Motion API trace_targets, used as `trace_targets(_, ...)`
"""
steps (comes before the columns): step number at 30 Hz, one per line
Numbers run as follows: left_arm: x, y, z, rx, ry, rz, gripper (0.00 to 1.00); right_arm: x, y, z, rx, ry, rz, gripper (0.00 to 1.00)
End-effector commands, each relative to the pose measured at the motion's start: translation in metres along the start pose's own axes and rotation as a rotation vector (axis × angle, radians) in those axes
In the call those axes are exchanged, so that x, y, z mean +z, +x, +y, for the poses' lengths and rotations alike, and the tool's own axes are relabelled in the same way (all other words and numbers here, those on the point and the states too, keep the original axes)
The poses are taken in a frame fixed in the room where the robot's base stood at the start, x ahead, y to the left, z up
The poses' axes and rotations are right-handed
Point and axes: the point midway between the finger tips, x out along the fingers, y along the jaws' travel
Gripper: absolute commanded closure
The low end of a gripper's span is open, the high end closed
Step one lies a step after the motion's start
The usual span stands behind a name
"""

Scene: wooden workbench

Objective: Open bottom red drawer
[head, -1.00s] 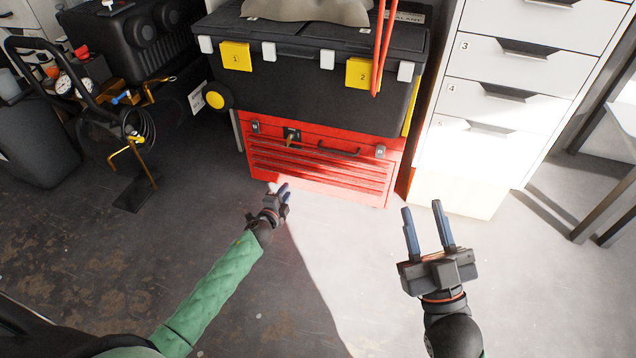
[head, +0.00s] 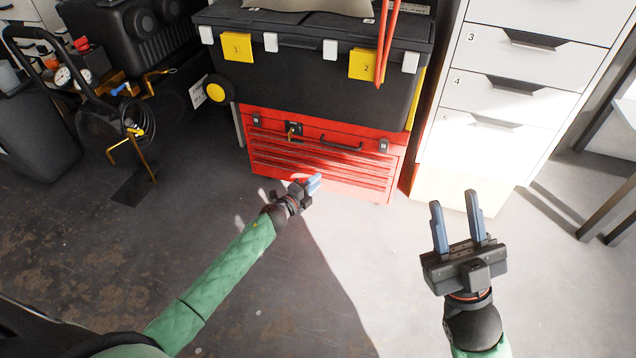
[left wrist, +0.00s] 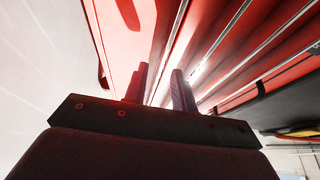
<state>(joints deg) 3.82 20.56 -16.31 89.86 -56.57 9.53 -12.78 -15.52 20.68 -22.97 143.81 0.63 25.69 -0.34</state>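The red tool chest (head: 390,150) stands on the floor, with several thin drawers stacked in its front. The bottom red drawer (head: 350,188) looks shut. My left gripper (head: 314,182) is just in front of the lower drawers. In the left wrist view my left gripper (left wrist: 160,88) has its two fingers apart with a narrow gap, close to the red drawer fronts (left wrist: 215,45). I see nothing held between them; whether they touch the chest is unclear. My right gripper (head: 456,220) is open and empty, over the floor to the right of the chest.
A black toolbox (head: 310,75) with yellow tags sits on the red chest. A white drawer cabinet (head: 500,90) stands close on the right. A black hand truck (head: 95,100) with gauges is at the left. The floor (head: 330,290) in front is clear.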

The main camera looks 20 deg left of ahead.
Motion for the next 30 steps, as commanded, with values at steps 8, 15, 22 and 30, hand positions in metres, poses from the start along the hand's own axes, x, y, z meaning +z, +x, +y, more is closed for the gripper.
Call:
trace_targets(8, 0.001, 0.018, 0.000, 0.000, 0.001, -0.001, 0.74, 0.010, 0.000, 0.004, -0.025, -0.008, -0.028, 0.64)
trace_targets(15, 0.000, 0.019, 0.000, 0.001, 0.000, -0.001, 0.74, 0.011, 0.000, 0.005, -0.026, -0.007, -0.032, 0.64)
trace_targets(22, 0.000, 0.019, 0.000, 0.001, 0.000, -0.001, 1.00, 0.011, 0.000, 0.005, -0.025, -0.007, -0.031, 0.64)
trace_targets(30, 0.000, 0.018, 0.000, 0.001, 0.000, -0.001, 1.00, 0.011, 0.000, 0.005, -0.025, -0.007, -0.030, 0.64)
